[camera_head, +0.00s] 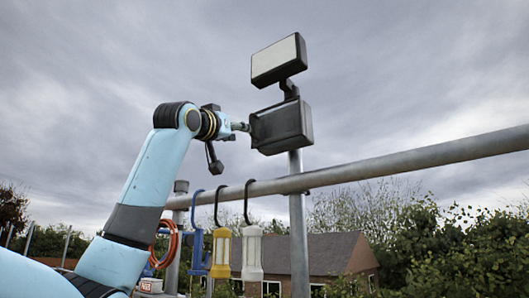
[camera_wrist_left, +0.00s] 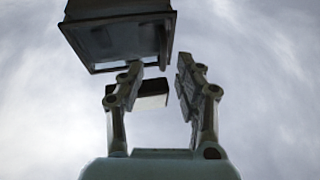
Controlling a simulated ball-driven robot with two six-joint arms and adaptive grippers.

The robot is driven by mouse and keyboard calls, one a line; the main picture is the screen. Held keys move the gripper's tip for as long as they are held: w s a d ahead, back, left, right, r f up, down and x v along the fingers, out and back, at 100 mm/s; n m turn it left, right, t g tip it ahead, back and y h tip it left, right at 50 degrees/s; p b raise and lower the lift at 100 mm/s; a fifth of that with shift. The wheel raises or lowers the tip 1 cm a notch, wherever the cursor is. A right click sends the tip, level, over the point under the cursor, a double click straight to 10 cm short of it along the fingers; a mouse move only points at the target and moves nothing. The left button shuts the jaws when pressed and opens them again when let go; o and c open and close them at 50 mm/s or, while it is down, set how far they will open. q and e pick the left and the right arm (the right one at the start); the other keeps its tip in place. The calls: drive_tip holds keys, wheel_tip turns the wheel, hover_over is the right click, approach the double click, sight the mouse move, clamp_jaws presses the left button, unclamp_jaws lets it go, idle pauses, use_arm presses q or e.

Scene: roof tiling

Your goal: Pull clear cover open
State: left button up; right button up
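A dark box (camera_head: 281,127) is mounted on an upright pole. In the left wrist view its framed face (camera_wrist_left: 112,42) fills the top left, with a see-through, greyish pane inside a dark rim; I take this as the clear cover, and it looks closed. My left gripper (camera_head: 241,127) is at the box's left side. In the left wrist view the gripper (camera_wrist_left: 157,82) is open, with nothing between its fingers. Its left fingertip is close to the rim's lower edge; I cannot tell whether they touch. My right gripper is not in view.
A lamp panel (camera_head: 278,60) sits above the box and also shows behind the fingers (camera_wrist_left: 152,94). A grey rail (camera_head: 400,163) crosses below the box. A blue, a yellow (camera_head: 221,252) and a white work lamp (camera_head: 252,254) hang from it. Open sky surrounds the box.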

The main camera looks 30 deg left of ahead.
sight(250, 124)
use_arm(q)
drive_tip(key=shift+y, duration=0.3)
drive_tip(key=w+r+p, duration=0.2)
drive_tip(key=w+a+r+p, duration=0.1)
drive_tip(key=w+r+p, duration=0.1)
drive_tip(key=w, duration=0.1)
drive_tip(key=w+r+p, duration=0.2)
drive_tip(key=w, duration=0.1)
drive_tip(key=shift+a+r, duration=0.25)
drive_tip(key=shift+a, duration=0.05)
drive_tip(key=shift+w, duration=0.4)
drive_tip(key=shift+t, duration=0.3)
drive_tip(key=shift+c, duration=0.5)
clamp_jaws()
